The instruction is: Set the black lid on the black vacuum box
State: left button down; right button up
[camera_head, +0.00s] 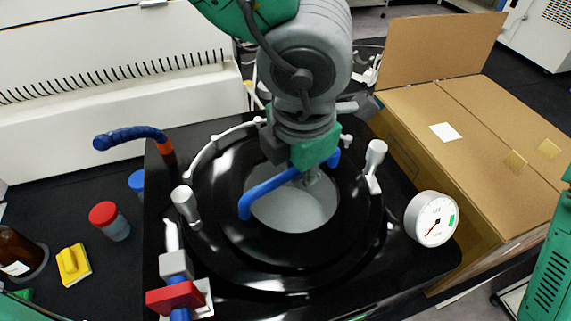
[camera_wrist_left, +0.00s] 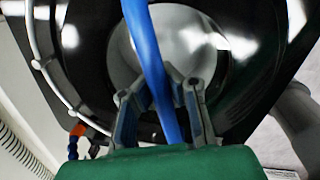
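The black vacuum box (camera_head: 420,262) stands in the middle of the head view, with a glossy round rim and grey clamps around it. The black lid (camera_head: 228,235), with a pale round centre and a blue bar handle (camera_head: 262,194), is over the round opening, roughly centred. I cannot tell whether it rests on the rim or hangs just above. My left gripper (camera_wrist_left: 170,82) comes from above, its fingers closed around the blue handle, which runs between them in the wrist view (camera_wrist_left: 150,50). In the head view, my arm hides the lid's far part. My right gripper is not in view.
A red valve handle (camera_head: 174,297) is at front left. A red-capped jar (camera_head: 110,220), yellow object (camera_head: 73,264) and brown bottle (camera_head: 20,252) stand left.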

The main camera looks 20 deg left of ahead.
aim_at(281, 168)
pick_arm(q)
jog(key=shift+d+r, duration=0.1)
jog(key=shift+d, duration=0.5)
jog(key=shift+w+a, duration=0.1)
jog(key=shift+a, duration=0.5)
jog(key=shift+w+a, duration=0.15)
jog(key=shift+a, duration=0.7)
jog(key=shift+w+d, duration=0.15)
jog(key=shift+d, duration=0.3)
jog(key=shift+w+d+p, duration=0.15)
jog(key=shift+d+p, duration=0.1)
jog(key=shift+p, duration=0.1)
jog(key=shift+w+a, duration=0.1)
jog(key=shift+a, duration=0.45)
jog(key=shift+w+a, duration=0.15)
jog(key=shift+a, duration=0.55)
jog(key=shift+w+d+p, duration=0.35)
jog(key=shift+d+p, duration=0.1)
jog(key=shift+a, duration=0.75)
jog(key=shift+d, duration=1)
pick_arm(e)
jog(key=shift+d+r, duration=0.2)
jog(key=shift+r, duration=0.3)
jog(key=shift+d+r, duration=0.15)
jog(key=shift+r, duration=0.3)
